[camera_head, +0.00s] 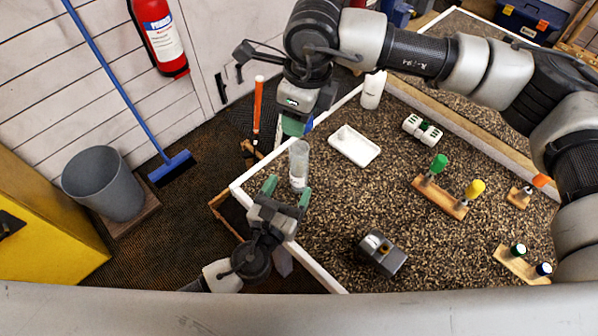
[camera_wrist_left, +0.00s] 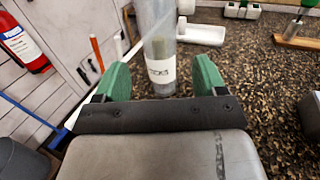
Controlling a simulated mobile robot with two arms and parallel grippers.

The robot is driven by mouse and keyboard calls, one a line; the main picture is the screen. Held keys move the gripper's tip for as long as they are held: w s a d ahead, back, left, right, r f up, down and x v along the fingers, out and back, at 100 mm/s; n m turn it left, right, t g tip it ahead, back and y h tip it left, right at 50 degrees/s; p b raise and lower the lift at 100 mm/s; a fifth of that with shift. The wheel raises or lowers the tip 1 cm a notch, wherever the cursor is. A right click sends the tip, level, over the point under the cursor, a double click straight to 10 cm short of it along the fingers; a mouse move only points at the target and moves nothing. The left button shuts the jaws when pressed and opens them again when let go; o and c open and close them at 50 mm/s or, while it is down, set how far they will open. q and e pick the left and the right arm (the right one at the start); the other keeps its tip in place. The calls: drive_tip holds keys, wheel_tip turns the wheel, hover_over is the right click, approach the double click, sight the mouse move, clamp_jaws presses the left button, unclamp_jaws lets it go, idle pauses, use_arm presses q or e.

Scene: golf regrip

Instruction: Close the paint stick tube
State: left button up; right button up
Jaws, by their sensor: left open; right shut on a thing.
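The paint stick tube (camera_head: 299,166) is clear, stands upright and has a white label low on its side. It also shows in the left wrist view (camera_wrist_left: 158,50), with a dull greenish thing inside. My left gripper (camera_head: 288,192) is open, its green fingers on either side of the tube's lower part; in the left wrist view the fingers (camera_wrist_left: 161,82) stand apart from it. My right gripper (camera_head: 293,128) is just above the tube's top, shut on a small blue thing (camera_head: 308,125) that is mostly hidden. I cannot tell whether that thing touches the tube.
A white tray (camera_head: 354,146) and a white bottle (camera_head: 373,90) stand behind and right of the tube. Wooden racks with coloured-handled tools (camera_head: 440,198) stand farther right. A grey device (camera_head: 382,254) sits near the front. The table's white edge (camera_head: 262,211) runs close by the left gripper.

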sight(295, 176)
use_arm(q)
drive_tip(key=x, duration=0.6)
drive_tip(key=shift+w, duration=0.1)
clamp_jaws()
use_arm(e)
drive_tip(key=shift+f, duration=2.5)
